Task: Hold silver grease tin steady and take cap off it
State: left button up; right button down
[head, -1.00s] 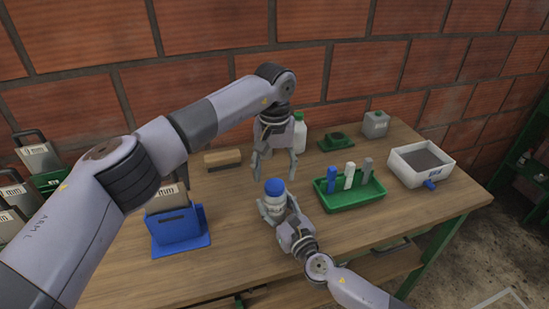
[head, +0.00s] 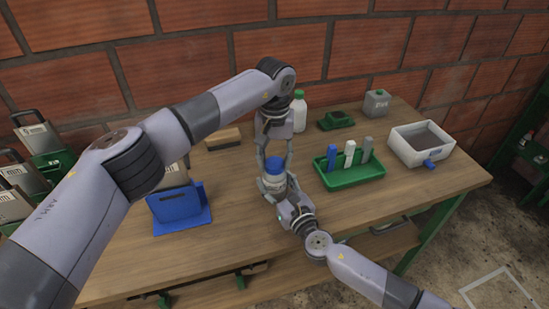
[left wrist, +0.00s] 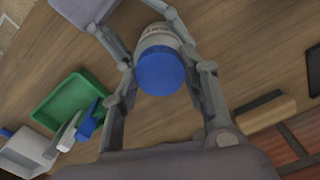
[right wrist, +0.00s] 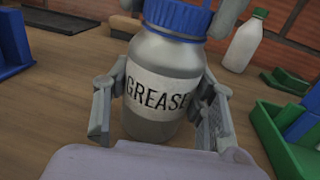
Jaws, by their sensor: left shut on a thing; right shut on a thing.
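The silver grease tin (head: 273,184) stands upright on the wooden table, with a white label reading GREASE in the right wrist view (right wrist: 160,95). Its blue cap (head: 274,165) is on top and also shows in the left wrist view (left wrist: 161,72). My right gripper (head: 272,190) is shut on the tin's body from the front, with a finger on each side. My left gripper (head: 274,162) points down from above, its fingers on both sides of the cap and shut on it.
A green tray (head: 352,181) with blue, white and grey upright pieces stands right of the tin. A white bin (head: 408,156) is farther right. A blue holder (head: 180,212) stands left. A white bottle (head: 299,112) and a brown block (head: 222,139) are behind.

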pick_arm(q)
jog(key=c, duration=0.6)
jog(key=n, duration=0.6)
jog(key=shift+n, duration=0.3)
jog(key=n, duration=0.7)
jog(key=shift+n, duration=0.3)
jog(key=n, duration=1.1)
jog(key=shift+n, duration=0.4)
jog(key=n, duration=0.4)
jog(key=shift+r, duration=0.1)
jog(key=n, duration=0.5)
jog(key=shift+n, duration=0.4)
jog(key=n, duration=1.1)
jog(key=shift+n, duration=0.4)
jog(key=n, duration=0.6)
jog(key=shift+n, duration=0.3)
